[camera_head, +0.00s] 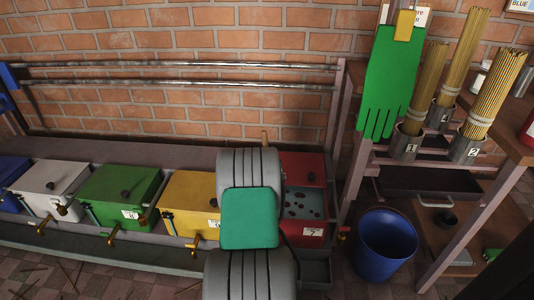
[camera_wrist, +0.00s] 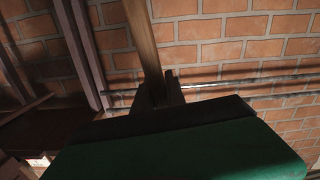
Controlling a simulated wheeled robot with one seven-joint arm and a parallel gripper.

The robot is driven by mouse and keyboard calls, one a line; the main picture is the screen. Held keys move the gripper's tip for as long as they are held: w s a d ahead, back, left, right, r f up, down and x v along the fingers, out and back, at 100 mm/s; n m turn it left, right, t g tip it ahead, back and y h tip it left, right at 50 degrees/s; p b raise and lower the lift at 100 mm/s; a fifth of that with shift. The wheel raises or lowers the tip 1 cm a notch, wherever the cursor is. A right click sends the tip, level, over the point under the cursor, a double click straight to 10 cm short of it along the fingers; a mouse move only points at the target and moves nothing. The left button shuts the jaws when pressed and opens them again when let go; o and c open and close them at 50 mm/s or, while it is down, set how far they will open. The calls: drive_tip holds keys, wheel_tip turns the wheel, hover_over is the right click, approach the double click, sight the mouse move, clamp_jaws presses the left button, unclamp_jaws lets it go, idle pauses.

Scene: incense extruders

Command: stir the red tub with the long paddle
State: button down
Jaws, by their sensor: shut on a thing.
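The red tub (camera_head: 306,166) stands at the right end of the row of tubs, with a dark knob on its top and a "7" label on its front. A grey panel with dark spots shows in its top. My arm covers its left side. In the wrist view my gripper (camera_wrist: 160,93) is shut on the wooden shaft of the long paddle (camera_wrist: 144,40), which runs up out of the picture.
Yellow (camera_head: 190,190), green (camera_head: 120,185) and white (camera_head: 50,178) tubs with brass taps stand left of the red one. Metal rails (camera_head: 180,83) run along the brick wall. A blue bin (camera_head: 385,247) stands at right, below a green glove (camera_head: 388,85) and incense stick holders (camera_head: 467,148).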

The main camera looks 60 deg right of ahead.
drive_tip(key=s+d+b, duration=0.2)
drive_tip(key=s+d, duration=0.4)
drive_tip(key=s, duration=0.5)
drive_tip(key=shift+s+b, duration=0.4)
drive_tip(key=shift+r, duration=0.1)
drive_tip(key=shift+w+a+p, duration=1.75)
drive_tip(key=shift+w+a, duration=0.05)
drive_tip(key=shift+w, duration=1.7)
wheel_tip(320, 180, up, 14)
drive_tip(key=p, duration=0.8)
drive_tip(key=shift+f, duration=0.2)
wheel_tip(320, 180, up, 7)
drive_tip(key=p, duration=0.3)
drive_tip(key=shift+p, duration=0.3)
